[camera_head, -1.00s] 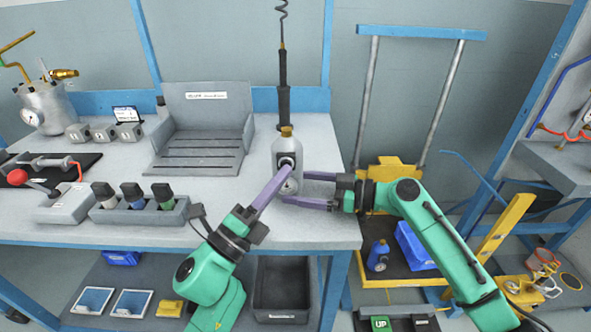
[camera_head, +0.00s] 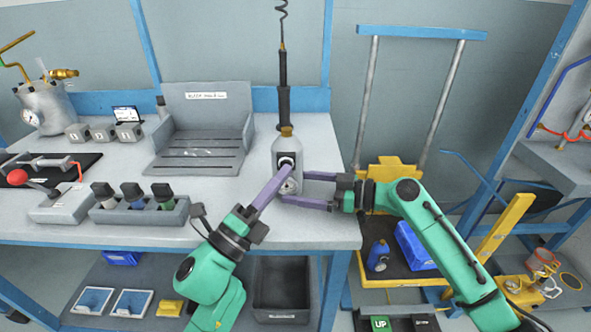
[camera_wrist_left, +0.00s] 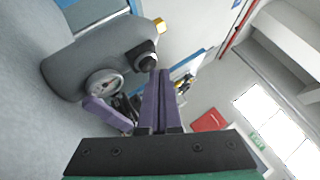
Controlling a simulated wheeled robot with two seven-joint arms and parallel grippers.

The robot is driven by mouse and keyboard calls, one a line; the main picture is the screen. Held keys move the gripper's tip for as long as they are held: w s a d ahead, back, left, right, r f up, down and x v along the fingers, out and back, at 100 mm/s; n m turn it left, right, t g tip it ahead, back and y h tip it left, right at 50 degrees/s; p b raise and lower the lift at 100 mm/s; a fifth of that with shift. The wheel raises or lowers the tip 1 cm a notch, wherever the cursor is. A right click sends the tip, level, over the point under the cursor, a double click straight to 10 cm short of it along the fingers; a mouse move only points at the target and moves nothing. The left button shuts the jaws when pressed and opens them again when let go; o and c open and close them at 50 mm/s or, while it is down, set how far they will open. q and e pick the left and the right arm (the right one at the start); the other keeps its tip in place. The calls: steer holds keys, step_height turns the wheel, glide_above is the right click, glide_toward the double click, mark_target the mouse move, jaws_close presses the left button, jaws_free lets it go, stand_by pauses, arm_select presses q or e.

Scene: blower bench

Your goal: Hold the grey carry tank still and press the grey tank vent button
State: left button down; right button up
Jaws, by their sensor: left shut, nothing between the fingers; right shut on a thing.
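The grey carry tank (camera_head: 288,151) stands upright near the bench's front right, with a brass cap on top. In the left wrist view the tank (camera_wrist_left: 95,58) shows its round gauge (camera_wrist_left: 104,84) and a dark button (camera_wrist_left: 146,62) on its side. My left gripper (camera_head: 286,168) is shut and empty, its fingertips at the button; they also appear at the button in the left wrist view (camera_wrist_left: 157,76). Whether the button is pushed in is hidden. My right gripper (camera_head: 302,188) is shut on the tank from the right, its fingers partly hidden behind it.
A grey rack (camera_head: 205,130) stands behind on the bench (camera_head: 230,205), and a tray of three bottles (camera_head: 140,211) sits to the left. A dark tool hangs on a coiled cord (camera_head: 284,85) just behind the tank. A yellow-and-blue trolley (camera_head: 390,170) stands right of the bench.

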arm_select(q)
steer(key=shift+w, duration=0.4)
steer(key=shift+s, duration=0.45)
steer(key=s, duration=0.6)
